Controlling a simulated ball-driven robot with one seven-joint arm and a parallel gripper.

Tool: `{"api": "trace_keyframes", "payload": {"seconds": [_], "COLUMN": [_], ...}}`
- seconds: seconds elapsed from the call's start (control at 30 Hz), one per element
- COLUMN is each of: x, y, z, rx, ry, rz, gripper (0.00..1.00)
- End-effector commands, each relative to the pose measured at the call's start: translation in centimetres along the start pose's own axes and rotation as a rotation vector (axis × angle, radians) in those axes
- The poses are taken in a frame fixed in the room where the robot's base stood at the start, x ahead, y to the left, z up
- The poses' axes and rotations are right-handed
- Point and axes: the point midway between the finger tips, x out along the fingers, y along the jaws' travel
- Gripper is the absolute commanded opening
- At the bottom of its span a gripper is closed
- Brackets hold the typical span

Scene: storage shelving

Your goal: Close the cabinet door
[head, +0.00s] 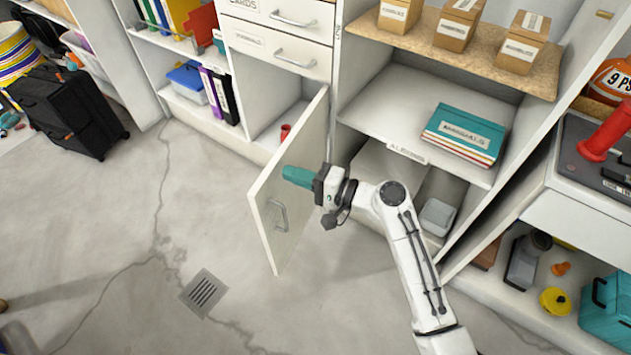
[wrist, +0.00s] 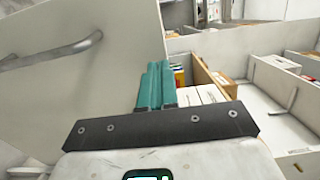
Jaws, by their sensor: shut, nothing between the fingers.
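The cabinet door (head: 295,180) is a white panel. It stands swung out from the cabinet below two drawers, with its outer face and metal handle (head: 278,215) showing. In the wrist view the door (wrist: 110,80) fills the left side, with its handle (wrist: 52,52) at upper left. My gripper (head: 286,173) has teal fingers, shut and empty. It is on the door's outer side, above the handle in the picture. In the wrist view the fingers (wrist: 155,68) lie by the door's right edge. I cannot tell if they touch the door.
A small red object (head: 285,131) is inside the open cabinet. Drawers (head: 275,50) sit above it. Shelves with brown boxes (head: 460,22) and folders (head: 462,133) stand to the right. The floor left of the door is clear, with a drain (head: 203,292); a black suitcase (head: 68,110) stands farther left.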

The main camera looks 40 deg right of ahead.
Motion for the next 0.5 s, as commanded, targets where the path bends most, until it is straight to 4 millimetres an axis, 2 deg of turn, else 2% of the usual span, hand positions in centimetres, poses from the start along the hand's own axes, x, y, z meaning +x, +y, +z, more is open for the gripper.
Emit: {"api": "trace_keyframes", "payload": {"seconds": [0.2, 0.5], "x": [1.6, 1.7], "y": [0.0, 0.0], "z": [0.0, 0.0], "rx": [0.0, 0.0], "ry": [-0.001, -0.001], "rz": [0.001, 0.001], "gripper": [0.0, 0.0]}}
